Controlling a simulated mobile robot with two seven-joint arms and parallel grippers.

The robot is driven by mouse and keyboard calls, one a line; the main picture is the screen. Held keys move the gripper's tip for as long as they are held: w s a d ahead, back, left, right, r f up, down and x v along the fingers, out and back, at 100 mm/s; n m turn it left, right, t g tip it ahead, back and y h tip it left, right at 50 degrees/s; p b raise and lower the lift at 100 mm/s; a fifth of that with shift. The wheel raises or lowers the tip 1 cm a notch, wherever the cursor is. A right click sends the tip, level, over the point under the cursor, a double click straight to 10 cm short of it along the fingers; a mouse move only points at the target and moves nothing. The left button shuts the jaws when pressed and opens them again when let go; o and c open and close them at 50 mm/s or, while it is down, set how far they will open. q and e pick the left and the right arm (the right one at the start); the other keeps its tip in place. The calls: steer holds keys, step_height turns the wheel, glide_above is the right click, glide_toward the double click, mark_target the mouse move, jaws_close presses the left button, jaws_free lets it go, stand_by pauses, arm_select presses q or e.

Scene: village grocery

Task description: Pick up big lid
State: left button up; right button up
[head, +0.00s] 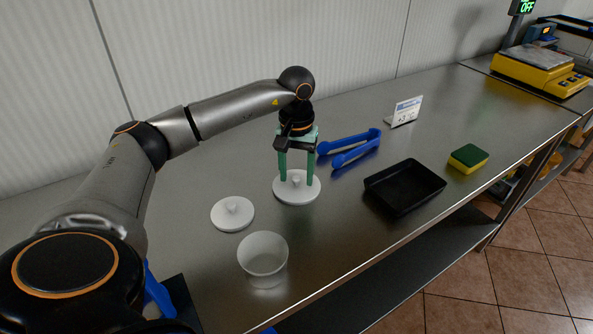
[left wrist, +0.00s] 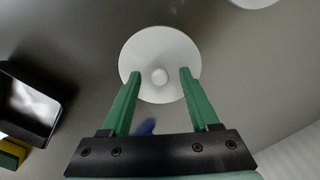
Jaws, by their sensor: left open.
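The big lid (head: 297,194) is a white disc with a round knob, lying flat on the steel counter. It also shows in the left wrist view (left wrist: 160,45). My left gripper (head: 297,183) is open and points down over it, with its green fingers on either side of the knob. In the left wrist view the fingertips (left wrist: 157,72) are over the lid and the knob lies between them. I cannot tell whether they touch the lid. A smaller white lid (head: 232,215) with a knob lies to the left. My right gripper is not in view.
A white cup-like container (head: 263,255) stands near the front edge of the counter. Blue tongs (head: 350,146), a black tray (head: 404,187), a yellow-green sponge (head: 468,158) and a price sign (head: 405,111) are to the right. A yellow scale (head: 540,69) is farther off.

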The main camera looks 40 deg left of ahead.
arm_select(q)
steer(key=shift+c, duration=0.4)
jaws_close()
steer(key=shift+r, duration=0.1)
